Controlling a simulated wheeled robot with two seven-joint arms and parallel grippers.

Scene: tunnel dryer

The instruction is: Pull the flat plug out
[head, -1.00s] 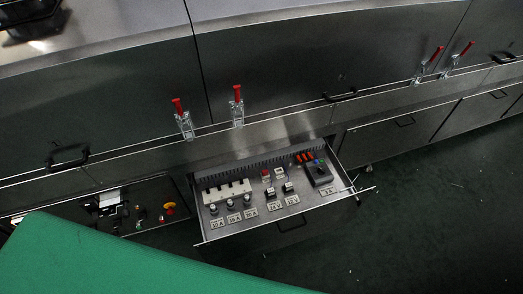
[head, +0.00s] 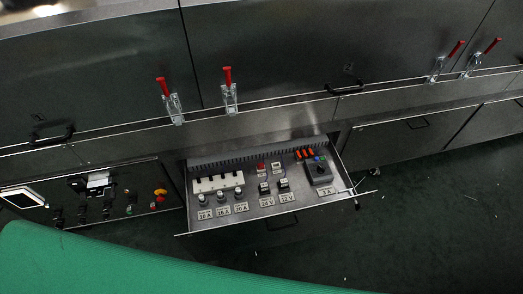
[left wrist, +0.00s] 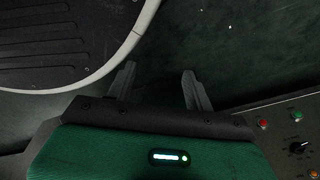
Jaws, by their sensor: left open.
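An open drawer (head: 290,207) in the head view holds electrical parts on a grey panel. Small dark plug-like parts (head: 264,188) and (head: 283,184) stand in its middle above number labels. I cannot tell which part is the flat plug. My left gripper (left wrist: 158,80) shows in the left wrist view with its two fingers apart and nothing between them, over the dark floor. It is away from the drawer. My right gripper is not in view.
A control panel (head: 145,204) with a yellow-red knob lies left of the drawer. Red-handled clamps (head: 229,92) line the steel machine front. A green surface (head: 120,265) covers the lower left. Dark floor (head: 440,220) is free at right.

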